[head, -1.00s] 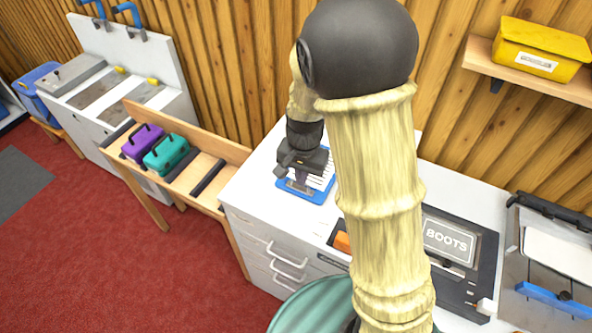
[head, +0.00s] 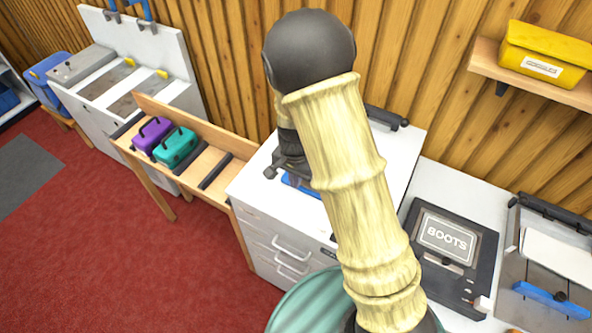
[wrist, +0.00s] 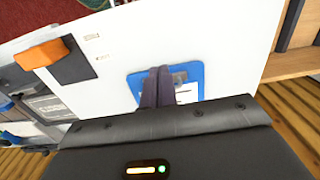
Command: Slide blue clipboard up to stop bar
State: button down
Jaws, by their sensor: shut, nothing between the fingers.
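The blue clipboard (wrist: 196,72) lies flat on the white bench top, with white paper and a grey clip on it. In the head view only a blue strip of the clipboard (head: 301,186) shows beside my arm. My gripper (wrist: 158,72) is shut and empty, its dark fingertips over the clipboard in the wrist view. I cannot tell whether they touch it. A dark bar (head: 387,117) at the back edge of the bench looks like the stop bar. My arm hides the bench between bar and clipboard.
A BOOTS press (head: 447,238) and a trimmer with a blue handle (head: 552,300) stand to the right. An orange block (wrist: 42,54) lies on a dark pad. Purple (head: 152,136) and teal cases (head: 175,147) sit on the wooden table at left.

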notch_tip(320, 180, down, 5)
jog(key=shift+f+p, duration=0.1)
jog(key=shift+p, duration=0.4)
jog(key=w+d+p, duration=0.2)
jog(key=w, duration=0.1)
jog(key=shift+w, duration=0.15)
jog(key=shift+d, duration=0.1)
